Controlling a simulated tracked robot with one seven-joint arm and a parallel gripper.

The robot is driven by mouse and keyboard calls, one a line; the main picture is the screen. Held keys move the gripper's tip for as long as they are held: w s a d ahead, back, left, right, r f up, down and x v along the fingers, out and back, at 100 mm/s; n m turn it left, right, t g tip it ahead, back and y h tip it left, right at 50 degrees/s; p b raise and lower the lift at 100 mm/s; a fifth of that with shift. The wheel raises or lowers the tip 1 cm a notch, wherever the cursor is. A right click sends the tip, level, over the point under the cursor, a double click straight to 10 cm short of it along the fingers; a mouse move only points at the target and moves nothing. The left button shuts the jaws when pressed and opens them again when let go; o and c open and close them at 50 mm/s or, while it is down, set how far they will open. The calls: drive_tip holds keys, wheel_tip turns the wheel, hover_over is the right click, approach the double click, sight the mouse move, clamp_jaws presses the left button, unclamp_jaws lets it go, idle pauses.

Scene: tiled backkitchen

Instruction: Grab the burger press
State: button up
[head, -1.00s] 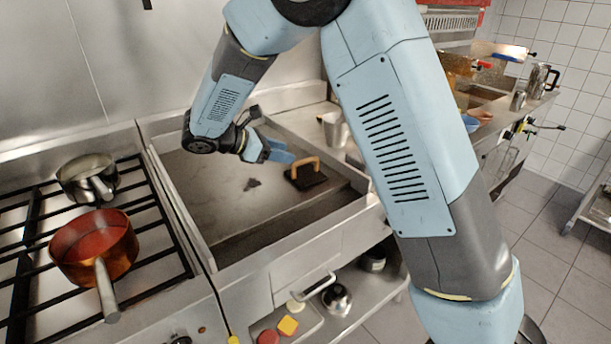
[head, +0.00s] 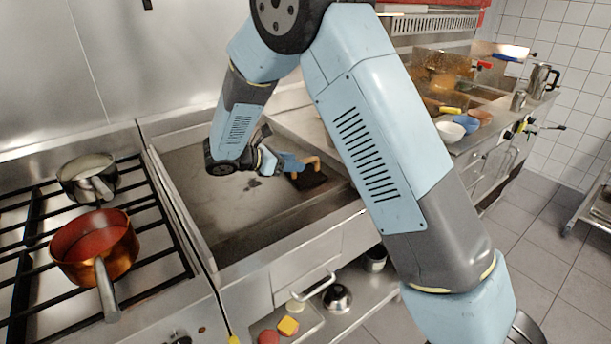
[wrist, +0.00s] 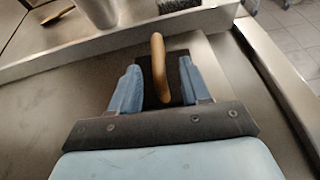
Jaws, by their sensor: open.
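The burger press (head: 309,181) is a flat dark plate with a tan arched handle. It lies on the steel griddle (head: 215,205) towards its right side. My gripper (head: 298,163) is low over the griddle, right at the press. In the wrist view, the two blue fingers of my gripper (wrist: 161,85) are apart, one on each side of the handle of the press (wrist: 158,66). The handle stands between them with a gap on both sides. I cannot tell whether the fingers touch the plate.
A raised steel rim (head: 175,215) surrounds the griddle. A stove with a copper pan (head: 95,245) and a steel pot (head: 85,170) stands to the left. In the wrist view, a metal container (wrist: 100,12) stands beyond the rim.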

sight(306, 161)
drive_tip(key=shift+r+x, duration=0.2)
drive_tip(key=shift+x, duration=2.45)
drive_tip(key=shift+w, duration=0.1)
clamp_jaws()
